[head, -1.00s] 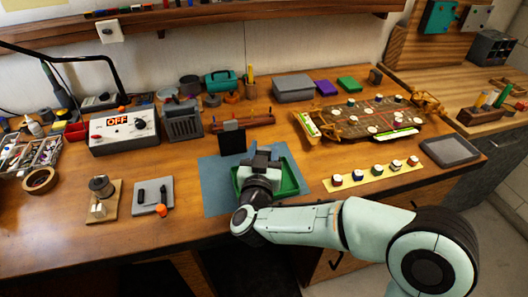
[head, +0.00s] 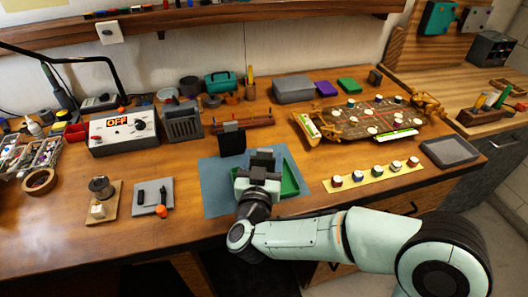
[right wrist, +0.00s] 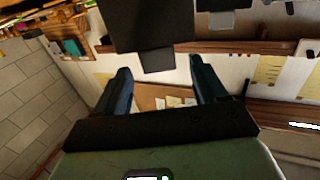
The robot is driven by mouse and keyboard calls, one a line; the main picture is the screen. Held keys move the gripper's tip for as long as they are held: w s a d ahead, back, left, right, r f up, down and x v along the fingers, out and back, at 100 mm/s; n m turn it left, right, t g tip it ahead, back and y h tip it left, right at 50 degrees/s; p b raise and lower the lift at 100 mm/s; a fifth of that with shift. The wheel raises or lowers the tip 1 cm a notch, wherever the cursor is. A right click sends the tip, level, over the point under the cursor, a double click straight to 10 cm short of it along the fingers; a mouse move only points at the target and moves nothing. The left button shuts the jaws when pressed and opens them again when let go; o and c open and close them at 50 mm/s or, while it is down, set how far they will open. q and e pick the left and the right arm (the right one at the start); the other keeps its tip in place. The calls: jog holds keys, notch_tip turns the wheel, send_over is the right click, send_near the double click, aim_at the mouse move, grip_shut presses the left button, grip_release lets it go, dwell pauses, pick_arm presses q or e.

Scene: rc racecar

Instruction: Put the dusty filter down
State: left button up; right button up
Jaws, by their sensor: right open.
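A flat dark square panel with a small tab on top, which seems to be the dusty filter (head: 232,142), stands upright at the back of the blue mat (head: 213,187). In the right wrist view the dark panel (right wrist: 150,25) shows at the top, its tab pointing down between the fingertips. My right gripper (head: 263,157) is open and empty, to the right of and nearer than the panel, apart from it in the head view. In the wrist view its two fingers (right wrist: 158,72) are spread. A green tray (head: 289,182) lies partly hidden behind the gripper. My left gripper is out of view.
A wooden bar (head: 255,121) lies just behind the panel. A grey heater-like box (head: 183,121) and a control box marked OFF (head: 124,131) stand to the left. A yellow strip with several pots (head: 374,176) and an RC car chassis (head: 362,121) lie to the right.

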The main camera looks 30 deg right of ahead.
jog(key=v, duration=0.9)
